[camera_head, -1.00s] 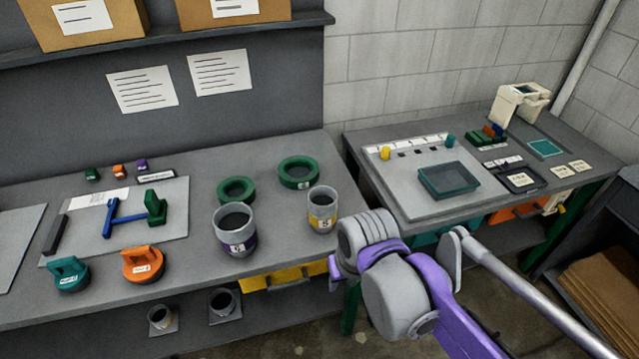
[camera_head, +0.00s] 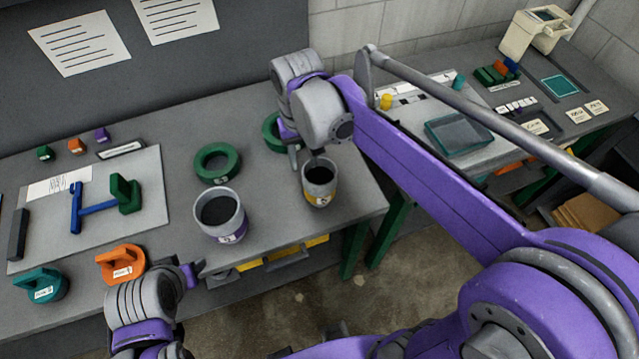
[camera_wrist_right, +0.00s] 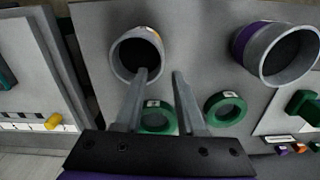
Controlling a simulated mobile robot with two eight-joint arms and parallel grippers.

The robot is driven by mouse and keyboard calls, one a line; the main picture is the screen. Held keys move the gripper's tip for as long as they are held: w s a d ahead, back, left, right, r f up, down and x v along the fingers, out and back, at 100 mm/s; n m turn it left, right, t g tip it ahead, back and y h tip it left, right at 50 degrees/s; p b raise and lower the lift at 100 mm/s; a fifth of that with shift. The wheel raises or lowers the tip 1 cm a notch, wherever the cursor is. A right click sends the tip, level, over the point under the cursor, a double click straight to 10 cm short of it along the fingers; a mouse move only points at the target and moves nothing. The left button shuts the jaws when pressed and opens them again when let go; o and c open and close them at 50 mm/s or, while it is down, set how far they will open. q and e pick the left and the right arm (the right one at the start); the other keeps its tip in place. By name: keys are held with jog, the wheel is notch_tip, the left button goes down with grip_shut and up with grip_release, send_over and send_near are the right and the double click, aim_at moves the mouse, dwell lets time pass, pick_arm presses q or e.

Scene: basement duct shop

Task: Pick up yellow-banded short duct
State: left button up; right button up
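The yellow-banded short duct (camera_head: 319,183) is a grey open cylinder with a yellow band and a white label, upright near the bench's right front. In the right wrist view the duct (camera_wrist_right: 137,55) shows its dark open mouth. My right gripper (camera_head: 305,157) is over the duct's far left rim, open and empty. In the wrist view one fingertip overlaps the duct's rim and the other is outside it; contact cannot be told. My left wrist (camera_head: 145,300) is at the bench's front edge; its fingers cannot be made out.
A purple-banded duct (camera_head: 220,214) stands to the left. Green rings (camera_head: 217,163) lie behind the ducts. Orange (camera_head: 122,263) and teal (camera_head: 42,285) handled pieces stand at the front left. A second bench with a teal tray (camera_head: 458,137) is at the right, beyond a gap.

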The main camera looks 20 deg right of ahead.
aim_at(320, 186)
jog(key=shift+w+f, duration=0.15)
jog(key=shift+f, duration=0.55)
jog(key=f, duration=0.5)
jog(key=shift+s+a, duration=0.1)
jog(key=shift+s, duration=0.1)
jog(key=shift+r, duration=0.1)
grip_shut()
dwell(0.5)
